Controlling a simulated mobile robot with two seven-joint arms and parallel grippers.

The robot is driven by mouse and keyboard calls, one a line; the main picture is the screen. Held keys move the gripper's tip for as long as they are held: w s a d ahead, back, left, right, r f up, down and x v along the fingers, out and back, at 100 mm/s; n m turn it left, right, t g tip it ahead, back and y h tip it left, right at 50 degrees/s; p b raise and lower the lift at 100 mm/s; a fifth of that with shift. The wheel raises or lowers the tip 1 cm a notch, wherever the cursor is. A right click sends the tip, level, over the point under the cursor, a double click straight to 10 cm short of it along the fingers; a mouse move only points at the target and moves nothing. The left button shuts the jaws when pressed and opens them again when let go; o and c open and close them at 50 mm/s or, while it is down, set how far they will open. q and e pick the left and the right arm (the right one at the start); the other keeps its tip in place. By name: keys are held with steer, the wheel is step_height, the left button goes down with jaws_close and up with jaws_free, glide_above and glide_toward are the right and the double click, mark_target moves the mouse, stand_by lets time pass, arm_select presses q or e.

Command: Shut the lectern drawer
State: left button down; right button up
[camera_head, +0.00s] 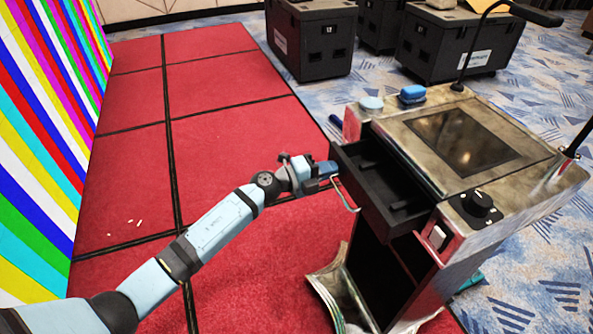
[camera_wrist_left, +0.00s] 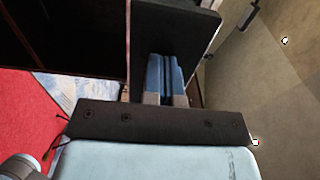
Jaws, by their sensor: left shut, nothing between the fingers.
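The lectern (camera_head: 515,190) stands at the right in the head view. Its black drawer (camera_head: 385,190) is pulled open toward the left, and its inside shows. A curved metal handle (camera_head: 345,196) is on the drawer's front. My left gripper (camera_head: 331,168) is at the far end of the drawer front, with its fingers shut and empty. In the left wrist view the blue fingers (camera_wrist_left: 165,75) overlap a black panel (camera_wrist_left: 178,28), likely the drawer front. I cannot tell if they touch. My right gripper is out of view.
A screen (camera_head: 458,142), a knob (camera_head: 480,203) and a blue item (camera_head: 412,94) are on the lectern top. Black cases (camera_head: 312,40) stand behind. The striped video wall (camera_head: 45,130) is at the left. The red floor (camera_head: 220,130) between is mostly clear.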

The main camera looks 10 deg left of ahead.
mark_target(362, 160)
arm_select(q)
steer(key=x, duration=0.9)
steer(key=shift+w+d+f+b, duration=0.1)
steer(key=shift+w+d+b, duration=0.1)
steer(key=shift+b, duration=0.1)
steer(key=shift+r, duration=0.25)
steer(key=shift+r, duration=0.1)
